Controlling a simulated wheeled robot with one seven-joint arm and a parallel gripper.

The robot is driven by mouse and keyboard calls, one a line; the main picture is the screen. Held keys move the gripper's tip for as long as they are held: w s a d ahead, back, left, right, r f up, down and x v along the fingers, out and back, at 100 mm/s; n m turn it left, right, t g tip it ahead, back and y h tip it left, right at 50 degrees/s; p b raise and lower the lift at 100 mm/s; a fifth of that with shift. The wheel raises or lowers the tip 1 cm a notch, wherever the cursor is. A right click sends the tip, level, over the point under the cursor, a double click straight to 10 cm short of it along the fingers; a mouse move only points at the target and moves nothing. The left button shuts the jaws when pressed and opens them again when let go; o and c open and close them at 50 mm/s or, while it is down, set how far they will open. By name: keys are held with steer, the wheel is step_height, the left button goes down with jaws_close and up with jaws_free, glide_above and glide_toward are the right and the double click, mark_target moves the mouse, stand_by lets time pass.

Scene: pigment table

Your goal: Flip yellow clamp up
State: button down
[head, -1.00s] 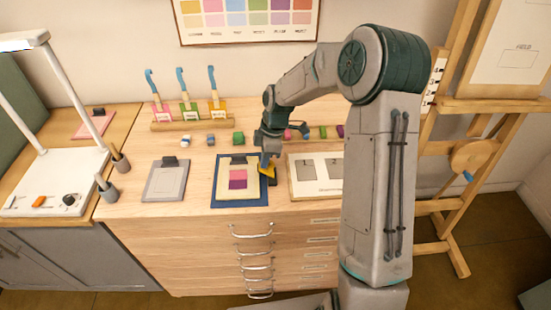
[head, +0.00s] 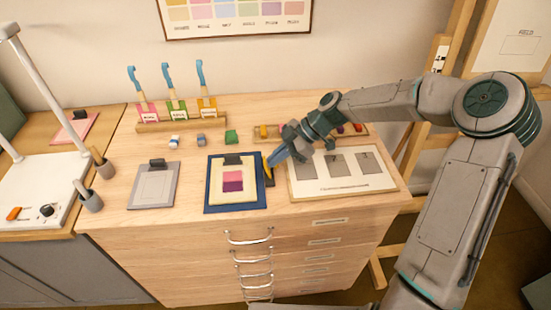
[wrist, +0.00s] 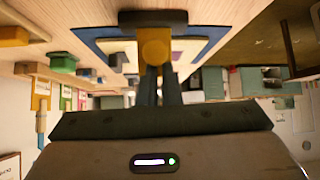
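The yellow clamp (head: 267,172) is at the right edge of a blue board (head: 208,200) that carries a cream sheet with pink and purple patches. Its yellow part looks narrow and raised in the head view. In the wrist view the yellow part (wrist: 154,42) shows as a rounded tab in front of a black bar (wrist: 152,17). My gripper (head: 271,160) is right at the clamp, coming from the right. In the wrist view its two dark fingers (wrist: 159,82) are close together and overlap the lower end of the tab. Contact is hard to tell.
A grey clipboard (head: 152,188) lies left of the blue board. A framed card with grey squares (head: 340,186) lies just to the right. Small coloured blocks, including a green one (head: 231,137), and a rack of blue-handled tools (head: 180,126) stand behind.

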steer(key=shift+s+d+f, duration=0.15)
steer(key=shift+d+f, duration=0.25)
steer(key=shift+f, duration=0.05)
steer(key=shift+d+r, duration=0.25)
steer(key=shift+d, duration=0.05)
steer(key=w+d+r+p, duration=0.2)
steer(key=d+r+p, duration=0.1)
steer(key=d, duration=0.4)
steer(key=shift+w+d+r, duration=0.15)
steer(key=shift+d+r, duration=0.2)
steer(key=shift+r, duration=0.2)
